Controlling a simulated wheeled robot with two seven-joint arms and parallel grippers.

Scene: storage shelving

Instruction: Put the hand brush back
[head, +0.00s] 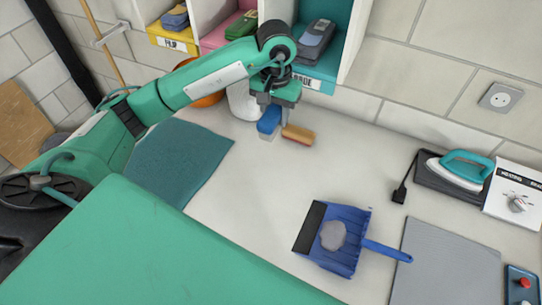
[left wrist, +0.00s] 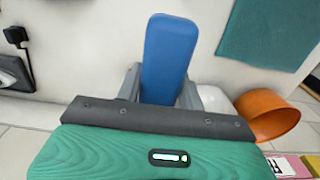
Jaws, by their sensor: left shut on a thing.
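My left gripper (head: 277,98) is over the back of the counter, below the shelf cubbies. It is shut on a blue hand brush (head: 269,119), which has a pale lower part. In the left wrist view the blue brush (left wrist: 168,55) stands out between the two grey fingers. I cannot tell whether it touches the counter. A tan, wooden-looking block (head: 298,134) lies just right of it. A blue dustpan (head: 345,262) with a black front edge lies at the counter's middle front, with a round grey patch on it. My right gripper is not in view.
Yellow, pink and teal cubbies (head: 313,83) hold folded items at the back. A white container (head: 243,104) and an orange bowl (head: 207,99) stand behind my arm. A teal cloth (head: 180,160), grey mat (head: 445,265) and iron (head: 460,170) occupy the counter. The counter's centre is clear.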

